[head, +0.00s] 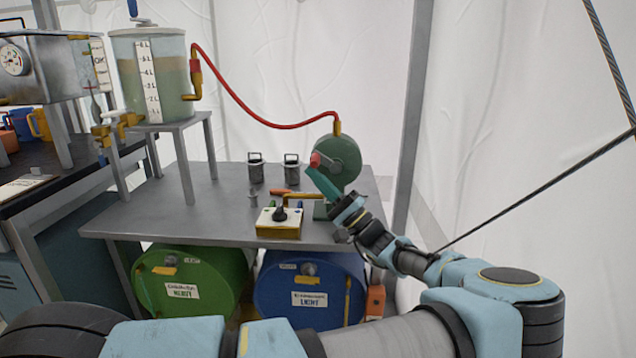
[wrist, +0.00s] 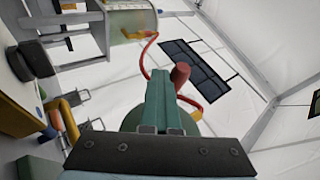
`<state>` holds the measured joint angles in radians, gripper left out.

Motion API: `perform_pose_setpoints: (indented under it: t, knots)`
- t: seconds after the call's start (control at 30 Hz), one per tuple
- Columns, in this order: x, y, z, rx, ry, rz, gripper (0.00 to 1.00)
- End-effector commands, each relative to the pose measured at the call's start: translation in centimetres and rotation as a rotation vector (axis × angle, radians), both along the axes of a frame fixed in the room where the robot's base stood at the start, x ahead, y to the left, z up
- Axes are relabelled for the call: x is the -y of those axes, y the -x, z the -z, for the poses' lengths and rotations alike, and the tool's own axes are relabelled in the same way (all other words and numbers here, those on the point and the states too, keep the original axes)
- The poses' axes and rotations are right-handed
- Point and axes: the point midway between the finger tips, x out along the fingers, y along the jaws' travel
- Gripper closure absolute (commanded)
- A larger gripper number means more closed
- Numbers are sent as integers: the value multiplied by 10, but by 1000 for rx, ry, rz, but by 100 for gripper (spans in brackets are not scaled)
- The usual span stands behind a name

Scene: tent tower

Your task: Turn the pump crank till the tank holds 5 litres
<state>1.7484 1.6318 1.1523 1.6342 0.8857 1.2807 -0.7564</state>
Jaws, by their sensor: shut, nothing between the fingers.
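The green round pump (head: 343,155) stands at the right of the grey table. Its red crank knob (head: 316,159) points left, and it also shows in the wrist view (wrist: 180,73). My gripper (head: 312,173) is shut and empty, its teal fingers just below the knob. In the wrist view the fingertips (wrist: 160,75) appear beside the knob; I cannot tell whether they touch. The clear tank (head: 150,75) stands on a raised stand at the left, with a litre scale (head: 152,80). Its liquid surface seems near the 4 to 5 marks; the exact level is unclear.
A red hose (head: 255,115) runs from tank to pump. A yellow box with a black knob (head: 279,223) sits at the table's front edge, with two dark canisters (head: 255,168) behind. Green (head: 190,280) and blue (head: 308,288) drums lie below. A tent pole (head: 412,110) stands right of the pump.

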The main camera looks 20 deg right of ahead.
Motion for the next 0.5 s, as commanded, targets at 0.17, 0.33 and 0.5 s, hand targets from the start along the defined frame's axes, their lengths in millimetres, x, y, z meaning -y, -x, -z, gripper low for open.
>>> perform_pose_setpoints:
  t: [0.17, 0.33, 0.5]
  knots:
    - [2, 1, -9, 6, -9, 3, 100]
    - [2, 1, -13, 13, -24, 3, 100]
    - [3, 1, -14, 21, -41, 4, 100]
